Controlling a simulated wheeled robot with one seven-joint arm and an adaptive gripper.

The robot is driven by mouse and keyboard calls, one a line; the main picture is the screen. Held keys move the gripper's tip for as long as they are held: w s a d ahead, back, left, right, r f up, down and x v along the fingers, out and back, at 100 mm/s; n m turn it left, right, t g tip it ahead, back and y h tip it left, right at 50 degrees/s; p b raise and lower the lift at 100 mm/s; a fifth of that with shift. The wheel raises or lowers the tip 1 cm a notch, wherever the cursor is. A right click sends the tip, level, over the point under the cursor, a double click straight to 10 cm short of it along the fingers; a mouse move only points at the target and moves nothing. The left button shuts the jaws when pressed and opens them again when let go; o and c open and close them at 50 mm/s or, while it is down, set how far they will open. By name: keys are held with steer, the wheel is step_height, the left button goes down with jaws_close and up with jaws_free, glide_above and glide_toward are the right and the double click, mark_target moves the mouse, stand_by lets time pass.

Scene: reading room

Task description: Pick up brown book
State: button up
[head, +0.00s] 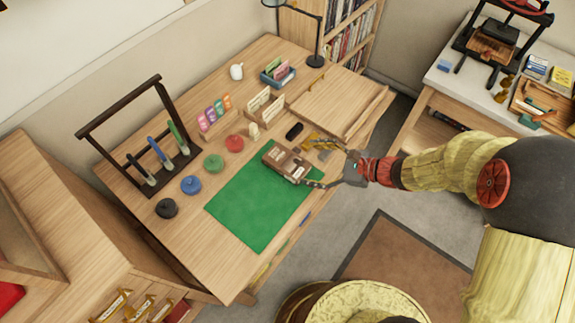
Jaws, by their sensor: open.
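The brown book (283,162) lies on the wooden desk (240,270), partly over the upper edge of the green mat (257,213). A small pale label shows on its cover. My gripper (309,163) is in the head view at the right side of the book, with its fingers spread and pointing left. One fingertip is near the book's upper right and the other near its lower right corner. Nothing is held between them. I cannot tell whether a finger touches the book.
A dark oblong item (294,131) and a yellowish item (318,141) lie close above the gripper. Red (235,143), green (213,163), blue (191,185) and black (167,208) round pieces line the left. A slanted wooden board (335,100) stands behind. The mat's lower part is clear.

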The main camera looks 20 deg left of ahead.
mark_target(293, 165)
steer(key=shift+o, duration=0.7)
steer(key=w+f+m+t, duration=0.1)
steer(key=f+m, duration=0.1)
steer(key=f, duration=0.1)
steer(key=f+m, duration=0.1)
steer(key=f, duration=0.2)
steer(key=w+f+m+t+b, duration=0.1)
steer(key=f+m, duration=0.1)
steer(key=f, duration=0.2)
steer(key=shift+w+m+t, duration=0.3)
steer(key=b+x, duration=0.2)
steer(key=x, duration=0.5)
steer(key=shift+w+a+b, duration=0.1)
steer(key=shift+a+b, duration=0.1)
steer(key=shift+b, duration=0.1)
steer(key=shift+c, duration=1)
steer(key=c, duration=1.3)
